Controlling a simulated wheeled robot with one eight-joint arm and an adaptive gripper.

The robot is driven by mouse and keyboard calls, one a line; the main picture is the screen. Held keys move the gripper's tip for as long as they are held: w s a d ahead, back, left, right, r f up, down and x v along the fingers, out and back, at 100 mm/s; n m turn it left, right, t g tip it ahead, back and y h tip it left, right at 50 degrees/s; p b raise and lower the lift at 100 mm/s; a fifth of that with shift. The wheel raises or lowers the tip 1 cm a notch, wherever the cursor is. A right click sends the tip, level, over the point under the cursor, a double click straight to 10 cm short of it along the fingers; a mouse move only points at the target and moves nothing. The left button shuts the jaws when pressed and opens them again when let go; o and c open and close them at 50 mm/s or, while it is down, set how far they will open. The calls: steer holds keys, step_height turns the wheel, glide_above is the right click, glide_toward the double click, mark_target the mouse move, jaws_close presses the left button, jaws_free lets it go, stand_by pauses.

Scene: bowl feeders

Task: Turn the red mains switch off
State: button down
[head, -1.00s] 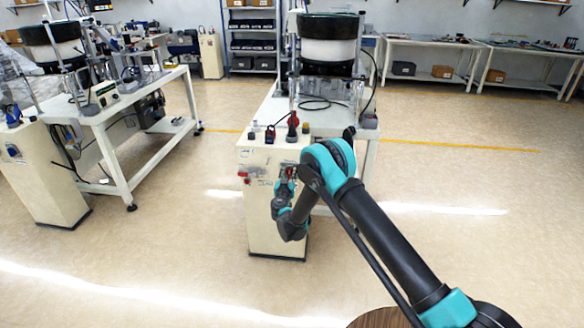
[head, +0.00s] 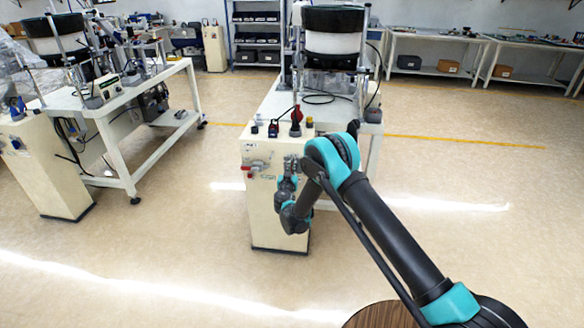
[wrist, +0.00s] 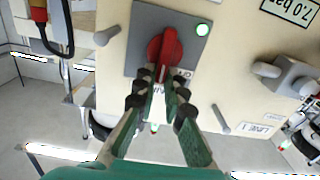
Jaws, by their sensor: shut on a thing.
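The red mains switch (wrist: 164,48) is a rotary knob on a grey plate (wrist: 147,20) on the front of the cream cabinet (head: 278,238). In the wrist view its handle stands nearly upright, in line with my fingers. My gripper (wrist: 160,80) is shut on the lower end of the handle, with dark fingertip pads on either side. A label below the switch is partly covered by the fingers. In the head view my gripper (head: 287,184) is against the cabinet front and hides the switch.
A grey fitting (wrist: 286,75) sticks out farther right, and pegs stand on both sides. A red-handled valve (head: 254,167) is on the cabinet's left front. Open floor lies around the cabinet.

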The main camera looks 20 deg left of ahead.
steer(key=shift+s+a+f+n, duration=0.1)
steer(key=shift+a+f+n, duration=0.3)
steer(key=shift+n, duration=2.55)
steer(key=shift+s+a+f+n, duration=0.1)
steer(key=shift+a+f+n, duration=0.35)
steer(key=shift+n, duration=2.45)
steer(key=shift+s+a+f+n, duration=0.1)
steer(key=shift+a+f+n, duration=0.3)
steer(key=shift+n, duration=2.55)
steer(key=c, duration=1.6)
jaws_free()
steer(key=shift+s, duration=0.1)
